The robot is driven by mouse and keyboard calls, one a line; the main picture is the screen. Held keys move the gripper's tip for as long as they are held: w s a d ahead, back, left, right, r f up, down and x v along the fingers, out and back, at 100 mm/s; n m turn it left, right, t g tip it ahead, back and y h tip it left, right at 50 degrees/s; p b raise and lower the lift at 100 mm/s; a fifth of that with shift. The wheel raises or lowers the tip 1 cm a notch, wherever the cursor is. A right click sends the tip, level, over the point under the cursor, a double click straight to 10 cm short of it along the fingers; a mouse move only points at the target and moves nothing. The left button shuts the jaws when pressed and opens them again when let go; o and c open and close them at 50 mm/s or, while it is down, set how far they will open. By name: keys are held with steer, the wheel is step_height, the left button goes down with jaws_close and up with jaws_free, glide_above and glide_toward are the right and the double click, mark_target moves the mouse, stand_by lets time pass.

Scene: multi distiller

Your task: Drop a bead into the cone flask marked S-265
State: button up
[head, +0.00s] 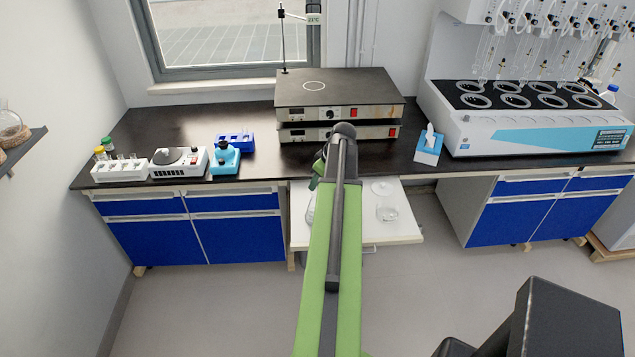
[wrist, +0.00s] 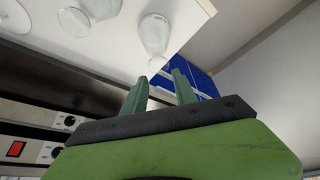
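My gripper (wrist: 160,84) shows in the wrist view with its two green fingers apart and nothing visible between them. A clear conical glass flask (wrist: 153,34) stands on the white pull-out shelf (wrist: 188,14) beyond the fingertips. The flask's narrow neck points towards the gap between the fingers, apart from them. I cannot read any S-265 mark on it. In the head view the flask (head: 310,207) shows only in part beside my green arm, which hides the rest. My gripper (head: 317,172) is mostly hidden there behind the arm. I can make out no bead.
Clear glass dishes (head: 388,213) sit on the right of the shelf. The black bench carries stacked hot plates (head: 340,108), a blue tissue box (head: 429,147), a large distiller (head: 530,125) and a white tube rack (head: 119,169). Blue cabinets flank the shelf. Open floor lies in front.

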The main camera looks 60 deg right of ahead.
steer(key=shift+r, duration=0.15)
steer(key=p+v, duration=1.6)
steer(key=v, duration=0.1)
steer(key=shift+r, duration=0.1)
